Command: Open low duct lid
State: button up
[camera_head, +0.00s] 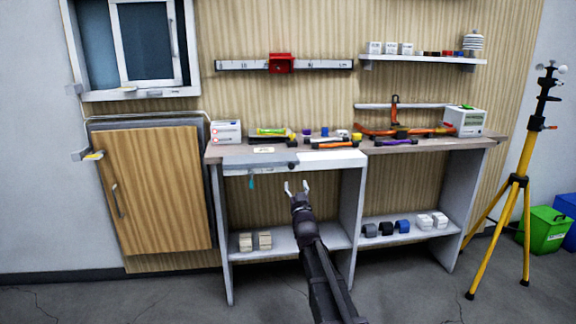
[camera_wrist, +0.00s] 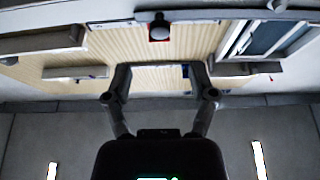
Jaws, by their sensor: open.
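No part is plainly labelled as the low duct lid. A wooden panel (camera_head: 160,185) in a grey frame sits low on the wall at the left, below the window. It has a metal handle (camera_head: 116,201) on its left side and looks closed, though a small gap cannot be ruled out. My gripper (camera_head: 296,188) is open and empty in front of the workbench, well to the right of the panel and touching nothing. Its spread fingers also show in the wrist view (camera_wrist: 160,72), with wall and furniture beyond; I cannot make out the panel there.
The workbench (camera_head: 330,157) holds tools and small boxes, with blocks on its lower shelves (camera_head: 290,243). A yellow tripod (camera_head: 514,200) and a green bin (camera_head: 543,230) stand at right. A small bracket (camera_head: 93,155) juts out by the panel's upper left. Floor before the panel is clear.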

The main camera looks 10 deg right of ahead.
aim_at(291, 168)
jog(key=p+x, duration=0.3)
jog(key=x, duration=0.6)
jog(key=shift+w+r, duration=0.15)
jog(key=shift+w, duration=0.15)
grip_shut()
jog(key=shift+a, duration=0.55)
jog(key=shift+d, duration=0.4)
